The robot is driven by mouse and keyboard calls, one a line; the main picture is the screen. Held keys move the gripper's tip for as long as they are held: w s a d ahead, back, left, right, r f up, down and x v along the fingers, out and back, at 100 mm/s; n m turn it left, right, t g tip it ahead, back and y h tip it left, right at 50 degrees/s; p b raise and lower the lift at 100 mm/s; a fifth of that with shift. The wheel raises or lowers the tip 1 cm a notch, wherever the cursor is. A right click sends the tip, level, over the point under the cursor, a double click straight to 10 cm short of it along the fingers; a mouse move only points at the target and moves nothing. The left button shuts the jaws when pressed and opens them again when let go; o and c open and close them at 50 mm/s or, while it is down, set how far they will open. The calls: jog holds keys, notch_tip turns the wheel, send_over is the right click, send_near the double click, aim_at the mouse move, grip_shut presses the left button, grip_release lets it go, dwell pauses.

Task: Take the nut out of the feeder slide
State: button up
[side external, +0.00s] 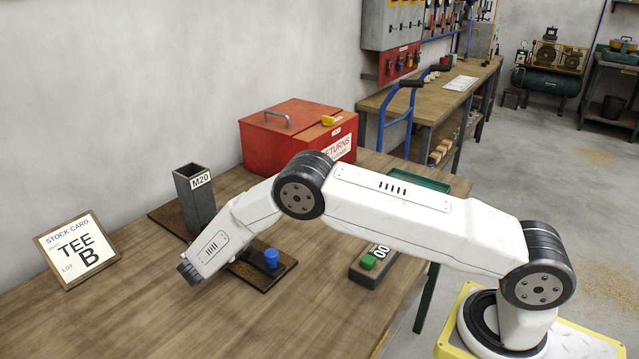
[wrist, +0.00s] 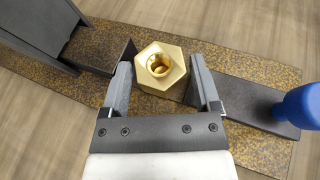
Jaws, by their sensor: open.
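A brass hexagonal nut (wrist: 160,69) with a round hole sits on the feeder slide in the wrist view. My gripper (wrist: 158,72) is open, with one finger to the left of the nut and one to the right. The left finger is very near the nut; I cannot tell whether it touches. The feeder slide (wrist: 95,47) is a dark channel on a brown speckled base. In the side view my gripper (side external: 188,270) is low over the table, in front of the feeder, and my arm hides the nut. The grey feeder tower (side external: 196,200) is marked M20.
A blue knob (wrist: 300,107) stands at the right end of the slide; it also shows in the side view (side external: 271,256). A stock card (side external: 78,249) stands at left. A red returns box (side external: 285,135) is behind. A counter with a green button (side external: 369,262) is at right. The front table is clear.

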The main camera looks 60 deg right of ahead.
grip_shut()
jog(key=shift+r, duration=0.15)
jog(key=shift+w+r, duration=0.1)
jog(key=shift+r, duration=1)
jog(key=s+r, duration=1)
jog(key=s, duration=0.4)
jog(key=shift+d+r, duration=0.15)
jog(key=shift+r, duration=0.15)
